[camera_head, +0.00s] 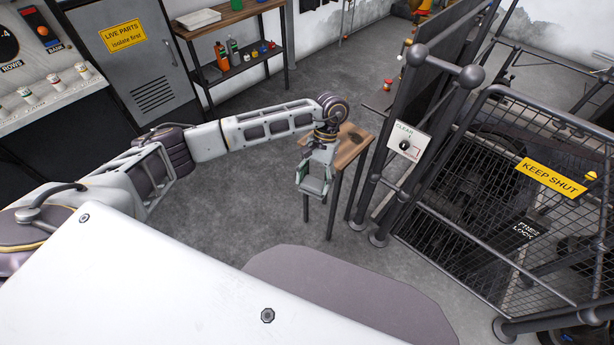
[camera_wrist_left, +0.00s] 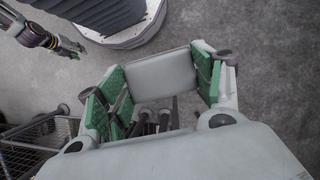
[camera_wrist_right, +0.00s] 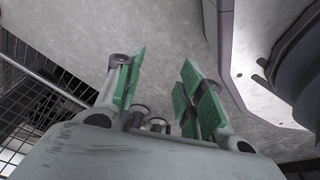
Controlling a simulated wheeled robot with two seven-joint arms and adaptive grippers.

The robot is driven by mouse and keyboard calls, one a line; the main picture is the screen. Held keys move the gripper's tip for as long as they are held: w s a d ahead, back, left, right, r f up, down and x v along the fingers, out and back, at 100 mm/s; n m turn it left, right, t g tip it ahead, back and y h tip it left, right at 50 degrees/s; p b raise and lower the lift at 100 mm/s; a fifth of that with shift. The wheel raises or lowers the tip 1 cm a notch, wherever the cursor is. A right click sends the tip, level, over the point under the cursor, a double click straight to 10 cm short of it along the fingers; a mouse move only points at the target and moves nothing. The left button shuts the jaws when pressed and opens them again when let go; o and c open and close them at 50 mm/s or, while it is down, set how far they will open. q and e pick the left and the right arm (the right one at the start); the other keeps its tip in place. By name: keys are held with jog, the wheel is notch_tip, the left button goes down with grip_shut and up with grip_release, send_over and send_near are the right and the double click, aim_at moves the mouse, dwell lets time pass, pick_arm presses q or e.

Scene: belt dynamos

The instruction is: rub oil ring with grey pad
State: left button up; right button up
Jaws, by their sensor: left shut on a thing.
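My left gripper (camera_head: 314,187) hangs beside the near left side of a small wooden table (camera_head: 346,158), with its fingers pointing down. It is shut on the grey pad (camera_wrist_left: 163,80), a flat block held between the green finger faces in the left wrist view. The pad (camera_head: 313,187) also shows at the fingers in the head view. A dark mark, perhaps the oil ring (camera_head: 355,138), lies on the tabletop, partly beside my wrist; its full shape is too small to tell. The pad is apart from it. My right gripper (camera_wrist_right: 162,68) is open and empty in the right wrist view.
A mesh cage with a yellow sign (camera_head: 552,177) and a post with a switch box (camera_head: 408,143) stand right of the table. A shelf (camera_head: 240,65) with bottles and a grey cabinet (camera_head: 140,60) stand at the back. The floor left of the table is clear.

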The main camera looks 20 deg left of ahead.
pick_arm(q)
jog(key=d+r+p, duration=0.1)
jog(key=d+r, duration=0.1)
jog(key=d+r+p, duration=0.1)
jog(key=r+p, duration=0.1)
jog(key=shift+w+d+r, duration=0.1)
jog(key=shift+d+r, duration=0.15)
jog(key=shift+d, duration=0.15)
jog(key=w+a+r+m+t+y, duration=0.1)
jog(key=w+r+m+t+y, duration=0.1)
jog(key=m, duration=0.9)
jog(key=w+a+r+m+t+y, duration=0.1)
jog(key=r+m+t, duration=0.2)
jog(key=m, duration=0.8)
jog(key=shift+w+t+y+p, duration=0.35)
jog(key=shift+t+y, duration=0.05)
jog(key=shift+t, duration=0.3)
pick_arm(e)
jog(key=s+d+f, duration=0.1)
jog(key=s+d, duration=0.1)
jog(key=s, duration=0.5)
jog(key=s+d+f+g, duration=0.1)
jog(key=s+d+f, duration=0.1)
jog(key=s, duration=0.6)
jog(key=shift+s+d, duration=0.15)
jog(key=shift+s, duration=0.15)
dwell(0.7)
